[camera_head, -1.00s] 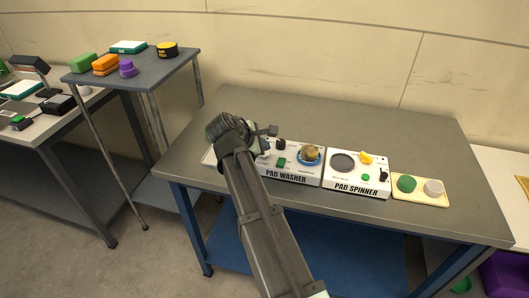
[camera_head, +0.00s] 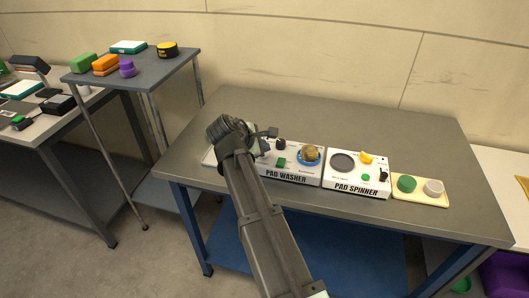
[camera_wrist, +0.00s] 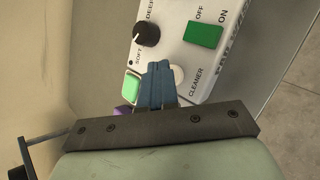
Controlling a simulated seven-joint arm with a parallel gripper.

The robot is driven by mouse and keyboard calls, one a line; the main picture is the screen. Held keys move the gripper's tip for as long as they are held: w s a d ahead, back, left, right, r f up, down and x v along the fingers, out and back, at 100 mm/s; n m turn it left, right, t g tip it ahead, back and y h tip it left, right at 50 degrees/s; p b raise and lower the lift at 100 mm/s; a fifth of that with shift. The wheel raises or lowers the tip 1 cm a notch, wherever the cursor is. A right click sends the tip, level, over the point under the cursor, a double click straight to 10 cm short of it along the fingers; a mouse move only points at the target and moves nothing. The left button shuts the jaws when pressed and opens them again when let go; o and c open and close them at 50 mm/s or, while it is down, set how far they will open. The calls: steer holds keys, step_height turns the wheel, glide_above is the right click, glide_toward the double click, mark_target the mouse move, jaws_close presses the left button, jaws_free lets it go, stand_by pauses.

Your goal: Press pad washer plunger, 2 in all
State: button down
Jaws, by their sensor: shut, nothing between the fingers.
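The white pad washer (camera_head: 290,178) stands on the grey workbench, its left end hidden behind my arm in the head view. Its black knob (camera_wrist: 147,33) and green OFF/ON switch (camera_wrist: 203,34) show in the wrist view. A white rounded part (camera_wrist: 179,75), likely the plunger, shows beside the CLEANER label, partly covered by my fingers. My gripper (camera_wrist: 158,68) is shut and empty, its blue fingertips over the washer's edge beside that part. I cannot tell whether they touch it. The head view hides the fingertips behind the arm. A round yellowish pad (camera_head: 311,152) sits on the washer's blue ring.
The pad spinner (camera_head: 357,174) stands right of the washer. A yellow tray (camera_head: 421,199) with a green and a pale round item is farther right. The bench behind is clear.

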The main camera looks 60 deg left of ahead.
steer(key=shift+f, duration=0.45)
stand_by(0.4)
steer(key=shift+r, duration=1.15)
steer(key=shift+r, duration=0.1)
steer(key=shift+r, duration=2.4)
stand_by(0.8)
step_height(320, 180, up, 4)
steer(key=shift+f, duration=0.1)
stand_by(0.3)
